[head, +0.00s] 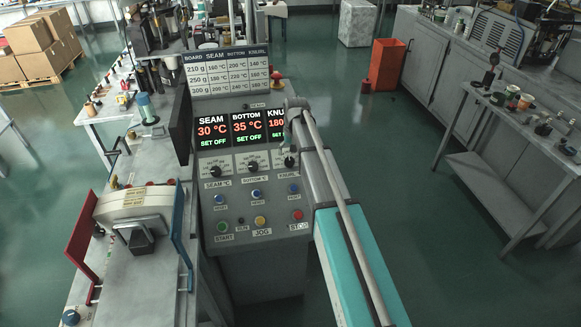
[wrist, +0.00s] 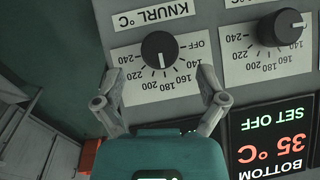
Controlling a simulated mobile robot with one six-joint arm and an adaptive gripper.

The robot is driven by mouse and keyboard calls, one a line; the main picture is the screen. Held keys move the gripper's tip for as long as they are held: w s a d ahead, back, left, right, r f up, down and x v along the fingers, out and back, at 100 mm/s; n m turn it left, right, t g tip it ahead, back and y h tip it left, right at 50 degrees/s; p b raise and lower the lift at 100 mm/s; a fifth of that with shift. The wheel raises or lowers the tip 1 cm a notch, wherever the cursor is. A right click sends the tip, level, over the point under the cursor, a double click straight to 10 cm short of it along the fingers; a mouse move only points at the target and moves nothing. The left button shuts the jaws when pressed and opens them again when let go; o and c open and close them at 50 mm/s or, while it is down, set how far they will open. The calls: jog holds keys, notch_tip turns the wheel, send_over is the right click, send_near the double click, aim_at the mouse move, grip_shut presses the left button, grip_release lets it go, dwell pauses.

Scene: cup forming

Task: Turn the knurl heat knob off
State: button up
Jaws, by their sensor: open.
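The knurl heat knob (wrist: 160,49) is black and round, with a white pointer line. In the wrist view its pointer faces down the picture, near the 180 mark on its white dial plate. The OFF mark lies to the right of the knob there. My gripper (wrist: 160,80) is open, its two fingers spread to either side below the knob, apart from it. In the head view the knob (head: 289,161) shows at the panel's right, beside my arm. My gripper (head: 292,120) partly hides the knurl display, which reads 180 in red with SET below.
The bottom heat knob (wrist: 281,27) is to the right in the wrist view. The seam heat knob (head: 215,171) sits at the panel's left. Seam and bottom displays (head: 245,126) read SET OFF. Several push buttons (head: 260,221) lie below the dials.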

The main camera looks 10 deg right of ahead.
aim_at(291, 160)
jog(key=shift+a+f+b, duration=0.2)
jog(key=shift+f+b, duration=1.85)
jog(key=shift+f, duration=0.3)
jog(key=c, duration=1)
jog(key=shift+d, duration=0.2)
jog(key=shift+c, duration=0.8)
jog(key=shift+a, duration=0.15)
